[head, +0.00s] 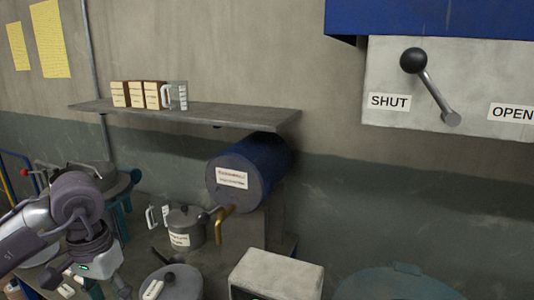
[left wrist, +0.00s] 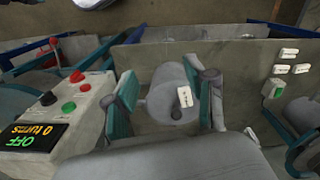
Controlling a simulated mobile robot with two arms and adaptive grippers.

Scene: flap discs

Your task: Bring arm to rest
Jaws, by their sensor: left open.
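My left arm comes in from the left in the head view, bent downward, with a small green light on its wrist. My left gripper (head: 86,290) is at the lower left edge, partly cut off. In the left wrist view the left gripper (left wrist: 168,78) has its two grey and teal fingers wide apart. A grey rounded object (left wrist: 165,100) with a small white tag (left wrist: 185,96) shows between and beyond the fingers; I cannot tell how far away it is. I see nothing clamped. My right gripper is in neither view.
A wall shelf (head: 190,113) holds small labelled boxes (head: 135,94). Below are a blue drum (head: 247,172) with a brass tap and a lidded pot (head: 186,227). A lever (head: 430,85) sits between SHUT and OPEN labels. A button box (left wrist: 70,105) reads OFF, 0 turns.

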